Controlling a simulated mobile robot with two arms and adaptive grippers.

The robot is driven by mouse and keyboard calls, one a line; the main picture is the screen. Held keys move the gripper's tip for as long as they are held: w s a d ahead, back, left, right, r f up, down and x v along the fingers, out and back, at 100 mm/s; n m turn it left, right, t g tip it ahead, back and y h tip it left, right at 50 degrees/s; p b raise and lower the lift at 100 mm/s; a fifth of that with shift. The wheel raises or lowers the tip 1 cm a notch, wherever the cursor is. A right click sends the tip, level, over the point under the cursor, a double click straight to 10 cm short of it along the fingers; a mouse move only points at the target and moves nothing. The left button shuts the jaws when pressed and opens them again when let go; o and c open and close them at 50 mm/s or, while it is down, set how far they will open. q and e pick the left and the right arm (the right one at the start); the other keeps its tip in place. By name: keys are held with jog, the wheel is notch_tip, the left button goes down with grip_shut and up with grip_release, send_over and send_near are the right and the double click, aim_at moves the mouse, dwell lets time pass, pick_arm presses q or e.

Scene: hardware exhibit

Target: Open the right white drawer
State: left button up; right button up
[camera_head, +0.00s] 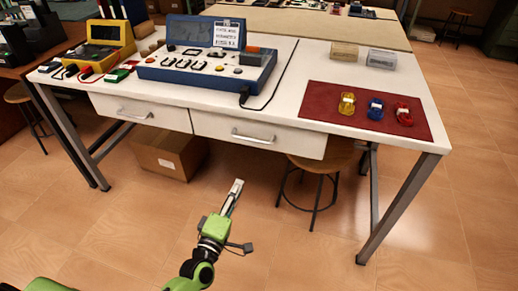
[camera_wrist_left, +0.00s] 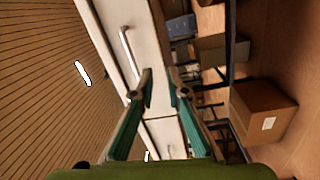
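The right white drawer (camera_head: 284,139) hangs under the table top and looks shut, with a silver bar handle (camera_head: 253,136) on its front. In the left wrist view its front (camera_wrist_left: 112,22) and handle (camera_wrist_left: 127,52) show ahead, beyond the fingertips. My left gripper (camera_head: 237,186) is in front of the table, apart from the handle and lower in the head picture. In the left wrist view the gripper (camera_wrist_left: 160,82) is open, with nothing between its fingers. My right gripper is not in view.
A left white drawer (camera_head: 140,109) sits beside the right one. Below are a cardboard box (camera_head: 168,156) and a round stool (camera_head: 318,164).

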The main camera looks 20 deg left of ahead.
aim_at(250, 140)
pick_arm(q)
jog(key=w+r, duration=0.2)
jog(key=w, duration=0.2)
jog(key=w+r+n+t, duration=0.1)
jog(key=w+r, duration=0.2)
jog(key=w, duration=0.2)
jog(key=w+r+n+b, duration=0.1)
jog(key=w+r, duration=0.1)
jog(key=w, duration=0.3)
jog(key=shift+d+r+t, duration=0.15)
jog(key=shift+r+t, duration=0.05)
jog(key=shift+t, duration=0.1)
jog(key=shift+w+r, duration=0.1)
jog(key=shift+w, duration=0.2)
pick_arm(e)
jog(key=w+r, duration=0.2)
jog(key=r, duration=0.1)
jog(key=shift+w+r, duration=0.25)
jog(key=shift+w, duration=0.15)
pick_arm(q)
grip_shut()
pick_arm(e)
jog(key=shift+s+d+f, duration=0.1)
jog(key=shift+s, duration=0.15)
